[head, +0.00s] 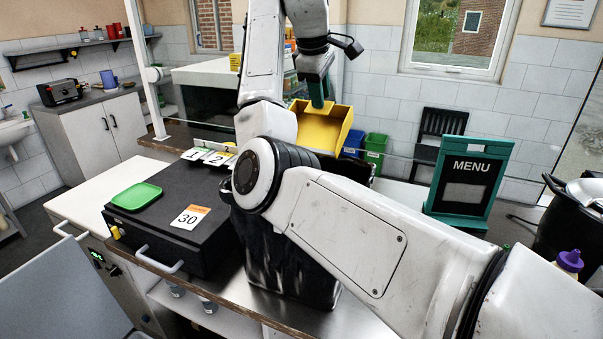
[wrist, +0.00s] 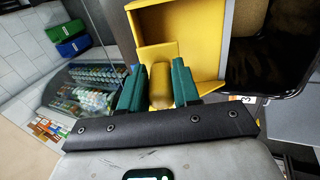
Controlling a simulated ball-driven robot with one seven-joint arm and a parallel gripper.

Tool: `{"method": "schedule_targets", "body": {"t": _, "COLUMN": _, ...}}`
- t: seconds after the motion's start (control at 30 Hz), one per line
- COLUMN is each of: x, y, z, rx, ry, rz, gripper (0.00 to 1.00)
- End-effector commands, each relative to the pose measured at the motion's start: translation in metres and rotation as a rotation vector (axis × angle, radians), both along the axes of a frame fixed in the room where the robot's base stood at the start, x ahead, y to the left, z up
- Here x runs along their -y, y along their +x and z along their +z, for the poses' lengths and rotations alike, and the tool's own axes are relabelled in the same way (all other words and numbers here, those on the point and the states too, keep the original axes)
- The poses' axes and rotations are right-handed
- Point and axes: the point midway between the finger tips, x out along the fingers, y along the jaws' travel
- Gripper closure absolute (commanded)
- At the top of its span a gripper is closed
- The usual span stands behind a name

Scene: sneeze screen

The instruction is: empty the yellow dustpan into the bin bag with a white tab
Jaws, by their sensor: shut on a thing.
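The yellow dustpan (head: 322,128) is held up above the counter, its open tray tilted. My gripper (head: 317,92) is shut on its handle; in the wrist view the handle (wrist: 160,86) sits between the two teal fingers. No contents can be made out in the tray. A black, glossy bag-like shape (head: 283,250) stands on the counter, partly hidden behind my arm. In the wrist view a dark, shiny shape (wrist: 275,60) lies to the right of the dustpan. No white tab can be picked out, and my arm hides much of this area.
A black case (head: 165,230) carries a green tray (head: 137,196) and a "30" card (head: 190,217). Number cards (head: 208,156) stand behind it. A clear screen with a white post (head: 146,70) crosses behind. A menu board (head: 468,180) stands right.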

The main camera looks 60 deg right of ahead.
Motion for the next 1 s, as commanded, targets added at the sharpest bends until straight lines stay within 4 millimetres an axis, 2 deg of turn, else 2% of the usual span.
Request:
{"method": "schedule_targets", "body": {"t": 0.27, "x": 0.003, "y": 0.000, "z": -0.001, "rx": -0.001, "ry": 0.020, "rz": -0.001, "gripper": 1.00}}
{"method": "schedule_targets", "body": {"t": 0.6, "x": 0.025, "y": 0.002, "z": -0.015, "rx": -0.025, "ry": 0.228, "rz": -0.001, "gripper": 1.00}}
{"method": "schedule_targets", "body": {"t": 1.0, "x": 0.028, "y": 0.003, "z": -0.018, "rx": -0.029, "ry": 0.260, "rz": -0.001, "gripper": 1.00}}
